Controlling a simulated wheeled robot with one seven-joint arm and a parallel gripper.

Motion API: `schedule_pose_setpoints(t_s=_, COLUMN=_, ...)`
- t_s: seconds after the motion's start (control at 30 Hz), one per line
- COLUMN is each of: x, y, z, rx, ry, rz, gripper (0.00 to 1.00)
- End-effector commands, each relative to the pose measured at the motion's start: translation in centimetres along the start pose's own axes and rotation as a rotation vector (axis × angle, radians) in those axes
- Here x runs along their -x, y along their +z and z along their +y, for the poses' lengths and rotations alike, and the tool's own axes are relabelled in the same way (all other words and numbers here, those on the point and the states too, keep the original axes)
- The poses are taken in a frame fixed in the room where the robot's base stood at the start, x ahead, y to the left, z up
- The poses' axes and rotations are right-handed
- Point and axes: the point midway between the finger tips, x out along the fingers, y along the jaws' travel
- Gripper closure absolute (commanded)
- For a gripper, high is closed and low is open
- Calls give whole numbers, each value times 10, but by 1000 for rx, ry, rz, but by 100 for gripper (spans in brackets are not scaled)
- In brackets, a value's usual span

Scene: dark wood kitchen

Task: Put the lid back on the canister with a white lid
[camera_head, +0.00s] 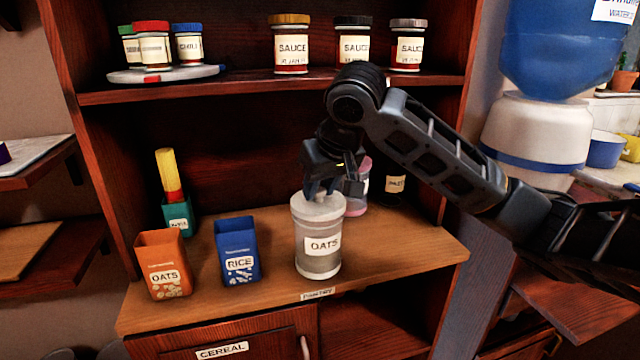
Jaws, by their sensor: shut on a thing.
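The canister (318,258) is clear, labelled OATS, and stands upright on the wooden pantry counter. Its white lid (318,208) is at the canister's top; I cannot tell whether it is fully seated. My gripper (322,192) points down from above and is shut on the lid's knob, which its fingers mostly hide.
An orange OATS box (163,265) and a blue RICE box (237,252) stand left of the canister. A pink-topped container (358,190) and a dark PASTA jar (395,186) are behind it, partly hidden. An upper shelf (250,91) with sauce jars overhangs behind my arm.

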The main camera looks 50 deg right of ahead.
Motion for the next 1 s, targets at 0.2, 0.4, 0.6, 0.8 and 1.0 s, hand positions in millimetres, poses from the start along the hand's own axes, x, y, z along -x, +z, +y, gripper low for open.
schedule_pose_setpoints(t_s=0.2, x=0, y=0, z=0, rx=0, ry=0, rz=1, gripper=100)
schedule_pose_setpoints(t_s=0.4, x=0, y=0, z=0, rx=0, ry=0, rz=0, gripper=100)
schedule_pose_setpoints(t_s=0.6, x=0, y=0, z=0, rx=-2, ry=0, rz=1, gripper=100)
schedule_pose_setpoints(t_s=0.8, x=0, y=0, z=0, rx=-1, ry=1, rz=1, gripper=100)
schedule_pose_setpoints(t_s=1.0, x=0, y=0, z=0, rx=-1, ry=1, rz=1, gripper=63)
